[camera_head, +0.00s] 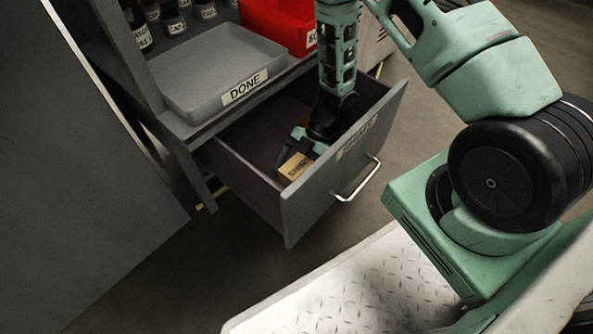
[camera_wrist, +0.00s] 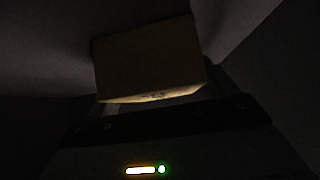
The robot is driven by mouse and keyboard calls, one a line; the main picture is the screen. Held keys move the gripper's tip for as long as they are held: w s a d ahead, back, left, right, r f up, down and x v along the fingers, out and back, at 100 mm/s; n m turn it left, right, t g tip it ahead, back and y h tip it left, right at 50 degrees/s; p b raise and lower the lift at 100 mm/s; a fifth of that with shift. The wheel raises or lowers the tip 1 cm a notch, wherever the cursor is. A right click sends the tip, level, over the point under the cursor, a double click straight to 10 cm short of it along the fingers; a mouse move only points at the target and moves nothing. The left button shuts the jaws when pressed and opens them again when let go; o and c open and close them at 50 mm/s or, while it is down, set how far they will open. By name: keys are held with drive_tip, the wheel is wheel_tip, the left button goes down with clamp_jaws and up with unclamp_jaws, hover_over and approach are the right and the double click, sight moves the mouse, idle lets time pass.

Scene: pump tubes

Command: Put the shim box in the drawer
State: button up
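The shim box (camera_head: 294,167) is a small tan box with a "SHIMS" label, inside the open drawer (camera_head: 310,201) near its front left corner. My gripper (camera_head: 300,150) reaches down into the drawer and is at the box. In the dark wrist view the box (camera_wrist: 150,62) fills the upper middle, right at the gripper. The fingers are too dark or hidden to show whether they press on the box. Whether the box touches the drawer floor is also unclear.
The drawer's metal handle (camera_head: 358,182) sticks out in front. Above the drawer, a grey tray labelled "DONE" (camera_head: 205,80) and a red bin (camera_head: 275,22) stand on the worktop. Several labelled jars (camera_head: 172,18) stand behind. A grey panel (camera_head: 75,190) stands at left.

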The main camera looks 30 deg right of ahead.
sight(300, 167)
drive_tip(key=shift+r, duration=0.15)
drive_tip(key=p+v, duration=0.4)
drive_tip(key=v, duration=0.2)
drive_tip(key=shift+r, duration=0.25)
drive_tip(key=shift+w+d+r+p, duration=0.15)
drive_tip(key=shift+d+r+p, duration=0.2)
drive_tip(key=shift+d, duration=0.2)
